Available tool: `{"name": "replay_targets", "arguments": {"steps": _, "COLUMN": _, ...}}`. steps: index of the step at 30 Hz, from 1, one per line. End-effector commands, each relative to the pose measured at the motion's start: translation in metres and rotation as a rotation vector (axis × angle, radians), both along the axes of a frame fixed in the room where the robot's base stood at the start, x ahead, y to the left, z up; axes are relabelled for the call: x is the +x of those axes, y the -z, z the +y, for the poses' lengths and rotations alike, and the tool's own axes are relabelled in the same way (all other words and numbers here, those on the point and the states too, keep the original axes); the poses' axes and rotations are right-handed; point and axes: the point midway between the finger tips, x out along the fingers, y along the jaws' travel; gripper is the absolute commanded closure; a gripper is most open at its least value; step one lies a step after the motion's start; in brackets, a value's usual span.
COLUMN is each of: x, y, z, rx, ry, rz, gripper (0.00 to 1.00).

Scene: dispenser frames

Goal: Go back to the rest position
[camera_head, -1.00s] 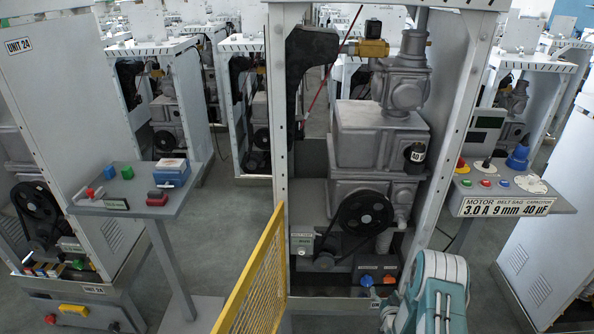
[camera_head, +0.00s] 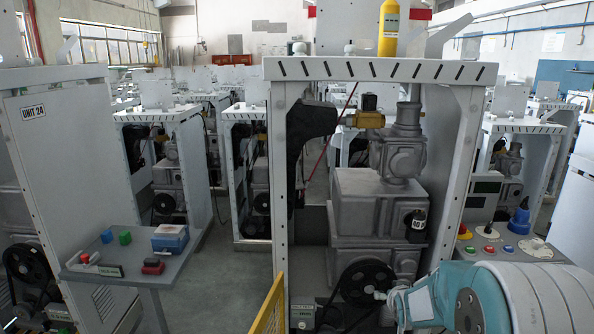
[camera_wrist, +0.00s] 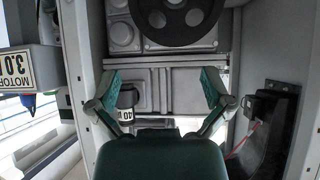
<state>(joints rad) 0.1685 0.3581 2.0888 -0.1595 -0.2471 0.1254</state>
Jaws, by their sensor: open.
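My gripper (camera_wrist: 160,92) shows in the wrist view with its two teal-padded fingers wide apart and nothing between them. It faces the open dispenser frame, with grey machinery beyond the fingers. A black cylinder marked 40 (camera_wrist: 127,103) appears just beside the left finger there; it also shows in the head view (camera_head: 416,227), upright on the machine's right side. In the head view my teal and white arm fills the lower right, and I cannot make out the fingertips. A black pulley (camera_head: 366,282) sits low in the frame, left of my arm.
The white dispenser frame (camera_head: 465,150) has side posts close around the machinery. A yellow barrier (camera_head: 270,308) stands at lower centre. A control panel (camera_head: 505,249) is behind my arm. A grey side table (camera_head: 130,268) with coloured blocks stands left. Floor shows between.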

Motion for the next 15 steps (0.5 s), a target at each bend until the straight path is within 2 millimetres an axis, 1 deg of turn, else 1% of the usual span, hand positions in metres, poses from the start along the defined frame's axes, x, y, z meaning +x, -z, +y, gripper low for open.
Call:
{"name": "replay_targets", "arguments": {"steps": 1, "x": -0.011, "y": -0.018, "z": 0.005, "rx": -0.005, "ry": -0.002, "rz": 0.012, "gripper": 0.0}}
{"name": "replay_targets", "arguments": {"steps": 5, "x": -0.042, "y": -0.049, "z": 0.017, "rx": -0.008, "ry": -0.004, "rz": 0.066, "gripper": 0.0}}
{"name": "replay_targets", "arguments": {"steps": 6, "x": -0.053, "y": -0.058, "z": 0.021, "rx": -0.009, "ry": -0.005, "rz": 0.082, "gripper": 0.0}}
{"name": "replay_targets", "arguments": {"steps": 11, "x": -0.099, "y": -0.089, "z": 0.036, "rx": -0.008, "ry": -0.014, "rz": 0.149, "gripper": 0.0}}
{"name": "replay_targets", "arguments": {"steps": 15, "x": -0.143, "y": -0.11, "z": 0.048, "rx": -0.004, "ry": -0.025, "rz": 0.206, "gripper": 0.0}}
